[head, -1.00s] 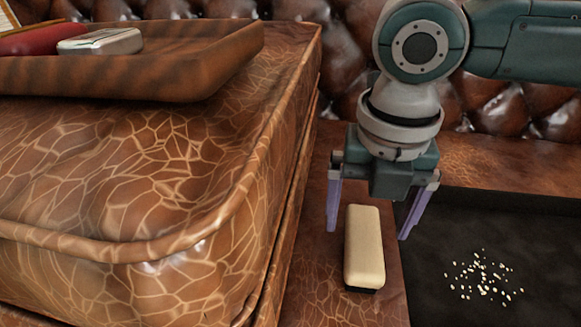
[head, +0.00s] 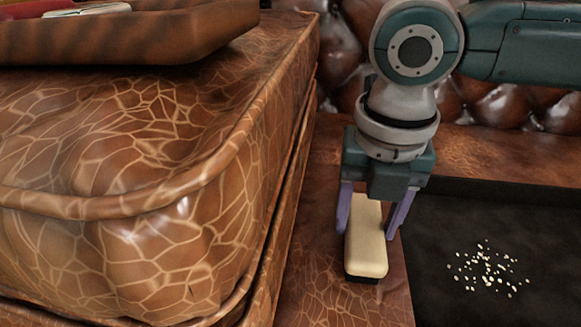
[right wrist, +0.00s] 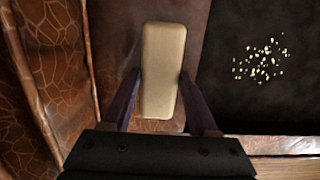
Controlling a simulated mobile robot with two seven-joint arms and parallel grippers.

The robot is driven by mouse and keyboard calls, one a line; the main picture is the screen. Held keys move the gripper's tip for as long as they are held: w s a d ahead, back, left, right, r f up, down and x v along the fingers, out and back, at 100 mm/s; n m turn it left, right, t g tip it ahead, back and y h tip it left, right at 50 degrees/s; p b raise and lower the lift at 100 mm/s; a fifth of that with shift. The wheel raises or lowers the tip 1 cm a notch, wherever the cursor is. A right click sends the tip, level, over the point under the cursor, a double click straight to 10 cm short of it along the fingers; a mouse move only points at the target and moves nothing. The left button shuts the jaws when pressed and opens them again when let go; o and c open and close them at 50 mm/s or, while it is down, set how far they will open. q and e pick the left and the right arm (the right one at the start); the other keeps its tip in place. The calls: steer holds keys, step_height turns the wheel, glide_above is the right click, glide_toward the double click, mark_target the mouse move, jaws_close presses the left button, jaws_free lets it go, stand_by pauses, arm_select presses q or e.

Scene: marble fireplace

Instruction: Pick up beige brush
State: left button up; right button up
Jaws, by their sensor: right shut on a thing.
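The beige brush (head: 367,240) is a block with a pale beige back and a dark underside. It lies lengthwise on the brown leather-like surface, right of the large cushion. My right gripper (head: 369,228) comes down over it from above, one purple finger on each side, and is shut on it. In the right wrist view the brush (right wrist: 162,70) stands between the two fingers of the gripper (right wrist: 162,103). I cannot tell whether the brush is clear of the surface. My left gripper is not in view.
The large brown cushion (head: 150,150) rises close on the left, with a wooden tray (head: 130,37) on top. On the right is a dark recessed panel (head: 440,230) with scattered pale bits (head: 487,268). A tufted leather back (head: 335,60) stands behind.

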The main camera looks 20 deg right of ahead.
mark_target(364, 225)
jaws_close()
step_height(364, 225, up, 20)
steer(key=p, duration=1.3)
steer(key=shift+p, duration=0.4)
steer(key=shift+o, duration=2.2)
jaws_free()
steer(key=c, duration=0.6)
steer(key=shift+c, duration=0.2)
